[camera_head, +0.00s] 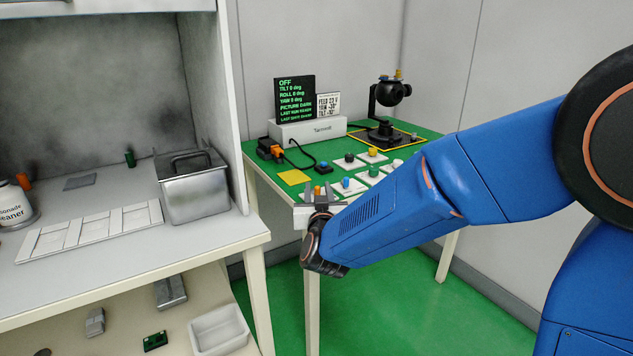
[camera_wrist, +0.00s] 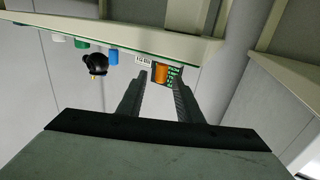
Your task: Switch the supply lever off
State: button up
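An orange lever (camera_head: 277,152) on a small black box sits at the left end of the green bench top, in front of the grey Tarnmoll unit (camera_head: 312,129). I take it to be the supply lever; its exact position is too small to tell. The black display (camera_head: 294,98) behind it reads OFF, with "PICTURE DARK". My gripper (camera_head: 319,190) is at the bench's front edge, nearer me than the lever. In the wrist view my gripper (camera_wrist: 158,82) has its two fingers apart and empty. An orange part (camera_wrist: 161,71) shows beyond, between the fingertips.
Several coloured knobs (camera_head: 349,158) on plates stand on the bench, with a black gimbal camera (camera_head: 390,93) at the back. A yellow pad (camera_head: 294,177) lies near the front edge. At left, a shelf holds a metal bin (camera_head: 193,190).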

jog(key=shift+w+a, duration=0.15)
jog(key=shift+w, duration=1.3)
jog(key=shift+w+a, duration=0.15)
jog(key=shift+w, duration=1.3)
grip_shut()
